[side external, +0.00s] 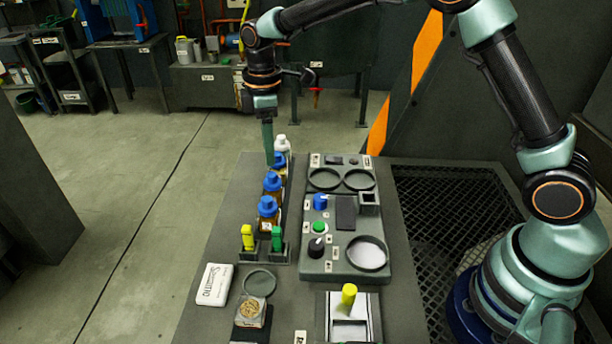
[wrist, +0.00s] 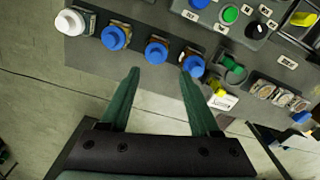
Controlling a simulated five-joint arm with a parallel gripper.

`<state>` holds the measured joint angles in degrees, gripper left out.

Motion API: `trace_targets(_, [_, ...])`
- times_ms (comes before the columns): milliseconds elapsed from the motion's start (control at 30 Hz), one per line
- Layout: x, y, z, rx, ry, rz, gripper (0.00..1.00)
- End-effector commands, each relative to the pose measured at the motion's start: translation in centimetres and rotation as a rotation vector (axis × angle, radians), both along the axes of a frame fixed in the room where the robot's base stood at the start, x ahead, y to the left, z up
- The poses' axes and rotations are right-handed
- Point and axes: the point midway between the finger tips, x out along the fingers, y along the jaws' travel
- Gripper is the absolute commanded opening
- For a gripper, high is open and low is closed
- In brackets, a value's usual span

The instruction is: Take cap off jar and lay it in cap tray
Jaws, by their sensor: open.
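A row of amber jars with blue caps stands along the table's left side: the nearest blue cap (side external: 267,206), the middle one (side external: 272,179) and a farther one partly hidden behind my gripper. A white-capped jar (side external: 282,143) is at the far end. All caps are on. In the wrist view the blue caps (wrist: 156,51) sit just beyond my fingertips. My gripper (wrist: 160,72) is open and empty; in the side view it (side external: 268,158) points down beside the farther jars. Several shallow round dishes are in view, including a pale one (side external: 367,253); I cannot tell which is the cap tray.
A grey panel (side external: 320,265) with knobs and dishes lies right of the jars. Yellow (side external: 248,238) and green (side external: 277,240) upright pieces stand before the jars. A white box (side external: 214,284), dark round dish (side external: 259,282) and tan-filled container (side external: 249,309) are nearer.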

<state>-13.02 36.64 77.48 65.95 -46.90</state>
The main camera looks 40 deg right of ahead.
Motion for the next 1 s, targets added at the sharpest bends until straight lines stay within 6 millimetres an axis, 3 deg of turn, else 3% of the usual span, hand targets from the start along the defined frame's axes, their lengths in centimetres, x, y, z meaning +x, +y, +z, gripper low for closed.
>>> trace_targets(267, [0.1,-0.1,-2.2,0.000,0.000,-0.002,0.63])
trace_targets(600, [0.5,-0.5,-6.5,0.000,0.000,-0.002,0.63])
trace_targets(900, [0.5,-0.5,-7.0,0.000,-0.001,-0.002,0.63])
trace_targets(933, [0.5,-0.5,-6.9,0.000,-0.001,-0.002,0.55])
trace_targets(1000, [0.5,-0.5,-6.9,0.000,-0.001,-0.002,0.28])
